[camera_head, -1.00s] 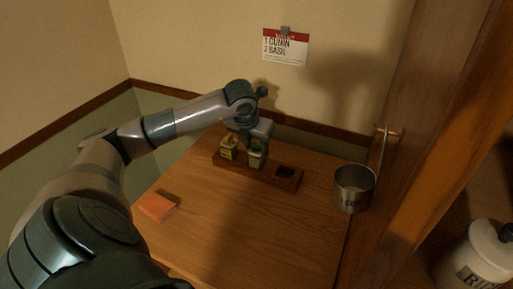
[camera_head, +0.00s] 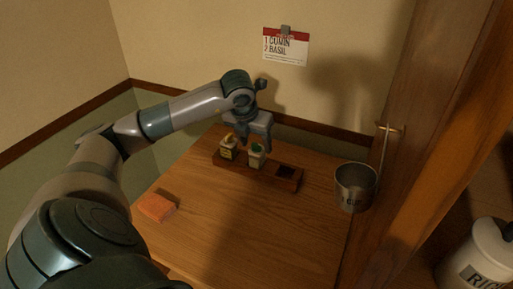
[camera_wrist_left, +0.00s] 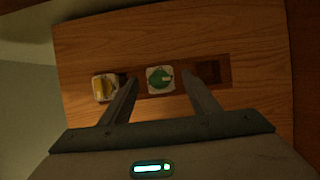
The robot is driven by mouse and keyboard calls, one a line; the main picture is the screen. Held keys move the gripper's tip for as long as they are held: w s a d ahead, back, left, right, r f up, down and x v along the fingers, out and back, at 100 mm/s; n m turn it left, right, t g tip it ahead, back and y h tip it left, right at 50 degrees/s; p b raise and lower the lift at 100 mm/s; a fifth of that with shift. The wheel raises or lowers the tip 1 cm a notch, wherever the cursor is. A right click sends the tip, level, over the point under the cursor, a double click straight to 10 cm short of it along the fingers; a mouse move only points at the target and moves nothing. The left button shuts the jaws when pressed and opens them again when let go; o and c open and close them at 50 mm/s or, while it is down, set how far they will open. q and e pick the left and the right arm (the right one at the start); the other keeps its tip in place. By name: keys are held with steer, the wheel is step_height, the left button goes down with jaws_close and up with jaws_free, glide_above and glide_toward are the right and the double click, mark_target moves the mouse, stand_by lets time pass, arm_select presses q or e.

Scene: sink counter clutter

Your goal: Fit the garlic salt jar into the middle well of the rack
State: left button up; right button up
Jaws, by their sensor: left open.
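The wooden rack (camera_head: 272,179) stands on the table with three wells in a row. A jar with a green top (camera_head: 257,155) stands upright in the middle well; its label is too small to read, so I cannot confirm it is the garlic salt. A jar with a yellow top (camera_head: 227,148) stands in the left well. The right well (camera_head: 285,171) is empty. My left gripper (camera_head: 256,143) is open, above the green-topped jar. In the left wrist view the green top (camera_wrist_left: 160,79) shows between the spread fingers, apart from both. My right gripper is not in view.
An orange block (camera_head: 156,208) lies at the table's left front. A metal cup (camera_head: 355,188) hangs at the right by the wooden post (camera_head: 405,140). A card (camera_head: 286,47) reading cumin and basil is on the wall. The table's front middle is clear.

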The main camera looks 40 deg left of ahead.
arm_select(q)
steer(key=b+v, duration=0.2)
steer(key=v, duration=0.7)
steer(key=shift+r, duration=0.2)
steer(key=shift+s+f, duration=0.1)
stand_by(0.5)
